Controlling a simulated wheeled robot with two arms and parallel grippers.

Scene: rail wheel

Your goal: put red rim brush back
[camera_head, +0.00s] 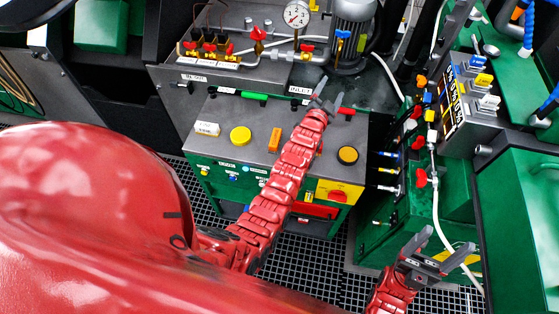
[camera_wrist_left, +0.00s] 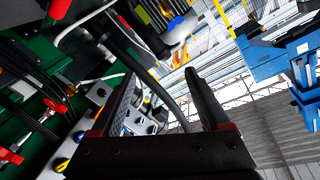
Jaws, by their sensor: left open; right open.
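I cannot make out a red rim brush for certain in either view. My left gripper (camera_head: 331,92) is open and seems empty, at the right end of the grey cabinet top in the head view. In the left wrist view its two dark fingers (camera_wrist_left: 160,80) are spread apart with no object held between them. My right gripper (camera_head: 447,244) is open and empty at the lower right, above the floor grating and near the green cabinet. My left arm hides part of the cabinet front.
A gauge (camera_head: 296,14) and motor (camera_head: 352,30) stand behind. Red valves and white hoses line the right. Blue bins (camera_wrist_left: 263,60) show in the wrist view.

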